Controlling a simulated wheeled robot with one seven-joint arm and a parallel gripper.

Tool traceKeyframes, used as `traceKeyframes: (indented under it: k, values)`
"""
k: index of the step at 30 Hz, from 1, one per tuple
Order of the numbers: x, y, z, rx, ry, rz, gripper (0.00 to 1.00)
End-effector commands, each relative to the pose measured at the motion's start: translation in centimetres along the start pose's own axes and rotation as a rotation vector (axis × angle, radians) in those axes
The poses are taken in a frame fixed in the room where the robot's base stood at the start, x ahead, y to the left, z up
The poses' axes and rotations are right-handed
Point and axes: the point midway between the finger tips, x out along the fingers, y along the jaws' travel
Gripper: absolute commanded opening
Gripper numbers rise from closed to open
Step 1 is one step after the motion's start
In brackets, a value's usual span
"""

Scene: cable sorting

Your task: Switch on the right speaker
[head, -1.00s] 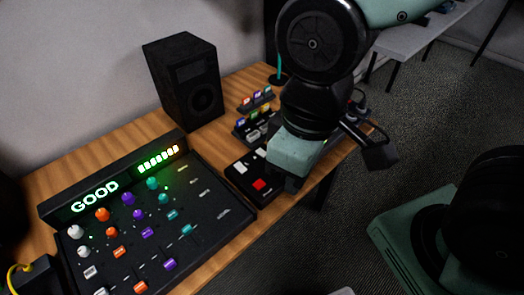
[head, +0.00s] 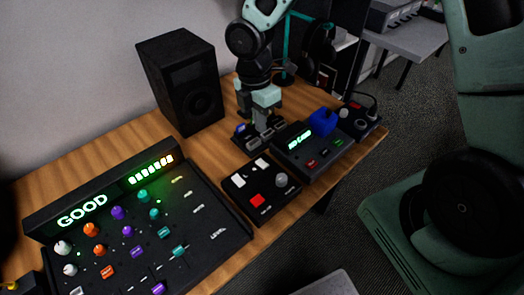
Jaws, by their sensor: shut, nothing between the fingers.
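The right speaker (head: 181,82) is a black upright box standing at the back of the wooden desk. Its front, with a dark cone, faces right and toward me. I cannot make out a switch or a lit lamp on it. My gripper (head: 263,127) points down to the right of the speaker, above or beside a small rack of coloured pieces. It is shut and looks empty. It is apart from the speaker, with a strip of bare desk between them. The fingertips are dark and hard to tell from the rack.
A mixer (head: 135,235) with a lit "GOOD" display fills the left front. A small black panel (head: 260,190) with a red button and a grey knob sits to its right. A console (head: 300,150) with a blue knob stands further right. Headphones (head: 318,45) hang behind.

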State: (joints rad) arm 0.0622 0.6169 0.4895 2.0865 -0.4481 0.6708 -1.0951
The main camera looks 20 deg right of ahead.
Motion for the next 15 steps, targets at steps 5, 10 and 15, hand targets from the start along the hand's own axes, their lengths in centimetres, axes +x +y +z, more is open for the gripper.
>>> traceKeyframes:
  k: [5, 10, 15]
  values:
    - [0.70, 0.73, 0.67, -0.050, 0.003, -0.002, 0.00]
    - [0.71, 0.74, 0.69, -0.052, 0.003, -0.002, 0.00]
    - [0.82, 0.72, 0.68, -0.050, 0.003, -0.002, 0.00]
